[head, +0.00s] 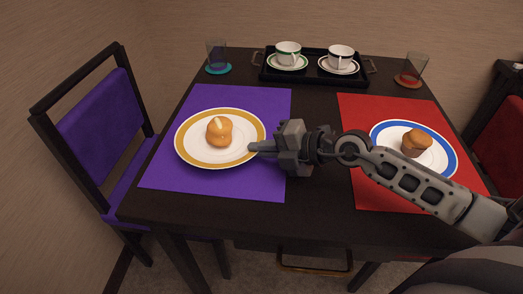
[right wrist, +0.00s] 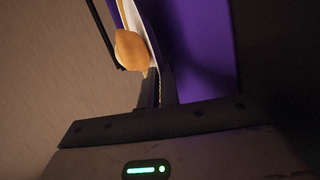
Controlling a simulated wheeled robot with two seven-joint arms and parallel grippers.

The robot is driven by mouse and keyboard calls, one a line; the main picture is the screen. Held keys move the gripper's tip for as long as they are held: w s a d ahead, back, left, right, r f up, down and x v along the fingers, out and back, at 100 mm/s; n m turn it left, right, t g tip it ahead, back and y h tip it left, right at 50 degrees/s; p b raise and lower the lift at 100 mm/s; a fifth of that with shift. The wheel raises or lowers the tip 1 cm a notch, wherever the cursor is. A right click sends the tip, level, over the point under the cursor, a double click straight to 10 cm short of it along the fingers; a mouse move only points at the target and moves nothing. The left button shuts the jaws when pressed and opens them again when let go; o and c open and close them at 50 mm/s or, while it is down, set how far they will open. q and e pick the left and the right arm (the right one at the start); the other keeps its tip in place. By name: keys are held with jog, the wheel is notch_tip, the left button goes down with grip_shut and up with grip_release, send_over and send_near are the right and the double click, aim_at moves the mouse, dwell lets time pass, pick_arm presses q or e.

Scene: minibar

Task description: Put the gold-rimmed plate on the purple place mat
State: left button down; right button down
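My left gripper is out of view.
A blue-rimmed plate (head: 447,165) with a muffin lies on a red mat (head: 362,110) at right, partly behind my arm. A black tray (head: 312,65) with two cups stands at the back. Glasses stand on coasters at the far corners. A purple chair (head: 100,115) is at left.

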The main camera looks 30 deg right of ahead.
jog(key=shift+f, duration=0.2)
jog(key=shift+f+b, duration=0.35)
jog(key=shift+f, duration=0.1)
dwell(0.3)
jog(key=shift+s+f, duration=0.1)
jog(key=shift+f, duration=0.25)
